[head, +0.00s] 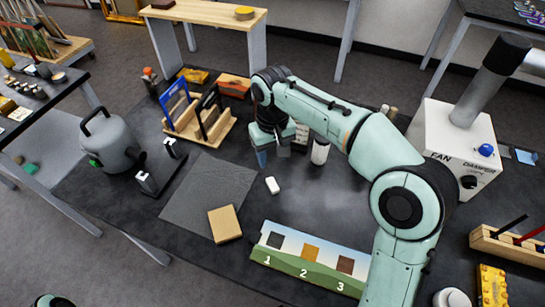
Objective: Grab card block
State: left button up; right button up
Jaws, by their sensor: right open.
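A flat tan block (225,223), which looks like the card block, lies at the lower right edge of a dark grey mat (190,195) on the black table. My right gripper (272,153) points down above the table, beyond and to the right of the block, well apart from it. It is open, with nothing visible between its fingers. My right arm comes in from the lower right. Only a small teal piece shows at the bottom left edge, probably of my left arm; my left gripper is out of view.
A small white block (272,185) lies in front of my right gripper. A wooden rack (205,130) holds blue and black pieces. A grey canister (110,140) is left, a white fan box (450,150) right.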

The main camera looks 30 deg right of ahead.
aim_at(224, 224)
jog(key=k+j, duration=1.15)
jog(key=k, duration=0.15)
